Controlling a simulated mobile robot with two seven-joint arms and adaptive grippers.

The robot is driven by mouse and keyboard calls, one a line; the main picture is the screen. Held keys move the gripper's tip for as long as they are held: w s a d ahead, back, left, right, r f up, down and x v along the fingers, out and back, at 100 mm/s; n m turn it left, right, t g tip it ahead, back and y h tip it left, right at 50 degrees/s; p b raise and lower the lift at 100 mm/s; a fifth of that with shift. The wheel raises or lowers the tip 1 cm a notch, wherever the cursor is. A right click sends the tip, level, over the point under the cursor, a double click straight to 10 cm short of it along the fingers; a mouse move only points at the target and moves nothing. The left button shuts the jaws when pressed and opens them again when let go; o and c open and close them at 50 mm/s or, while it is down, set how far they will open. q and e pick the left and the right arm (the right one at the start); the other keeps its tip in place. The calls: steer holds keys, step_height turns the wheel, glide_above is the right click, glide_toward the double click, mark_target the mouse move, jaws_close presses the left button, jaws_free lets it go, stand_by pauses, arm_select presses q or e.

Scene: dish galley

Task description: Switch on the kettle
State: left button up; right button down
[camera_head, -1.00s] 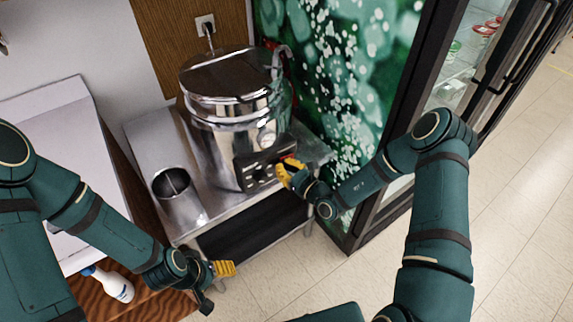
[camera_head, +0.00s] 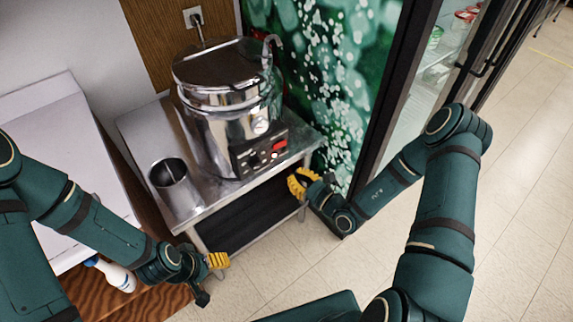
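The kettle (camera_head: 213,121) is a large shiny steel urn with a lid, standing on a steel stand. Its dark control panel (camera_head: 258,152) at the front carries knobs and a bright red switch (camera_head: 280,145) at the right end. I cannot tell the switch's position for sure. My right gripper (camera_head: 298,183), with yellow fingers, is below and right of the panel, clear of the switch. Its fingers look apart and empty. My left gripper (camera_head: 218,261) is low, in front of the stand's left side, away from the kettle; its fingertips are too small to judge.
A steel cylindrical container (camera_head: 174,183) stands on the stand (camera_head: 140,130) left of the kettle. A wall socket (camera_head: 193,17) with a plug is behind. A white bottle (camera_head: 112,274) lies at the lower left. A glass-fronted fridge (camera_head: 425,80) bounds the right; floor is clear in front.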

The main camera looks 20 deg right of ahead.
steer(key=shift+s+d, duration=0.15)
steer(key=shift+s, duration=0.55)
steer(key=shift+s+d, duration=0.15)
steer(key=shift+s, duration=0.5)
